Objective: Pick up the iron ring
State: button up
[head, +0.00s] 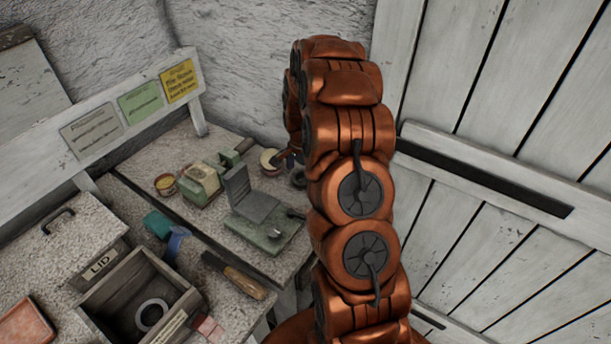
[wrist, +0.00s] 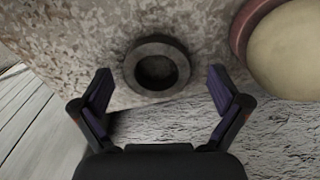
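A dark grey iron ring (wrist: 156,46) lies flat on the speckled tabletop, close to the table's edge. In the head view a small part of a dark ring (head: 298,179) shows beside my arm. My gripper (wrist: 160,72) is open and empty. In the wrist view its two fingers stand left and right of the ring, apart from it. In the head view my gripper (head: 290,158) is mostly hidden behind my arm.
A round pale-topped tin (wrist: 298,45) stands close right of the ring; it also shows in the head view (head: 270,161). A grey-green scale-like device (head: 262,225) stands nearby. An open wooden box (head: 110,295) holds a pale ring (head: 152,300). A plank wall (head: 480,235) rises at right.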

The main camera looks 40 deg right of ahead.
jog(key=c, duration=1.4)
jog(key=shift+r, duration=0.15)
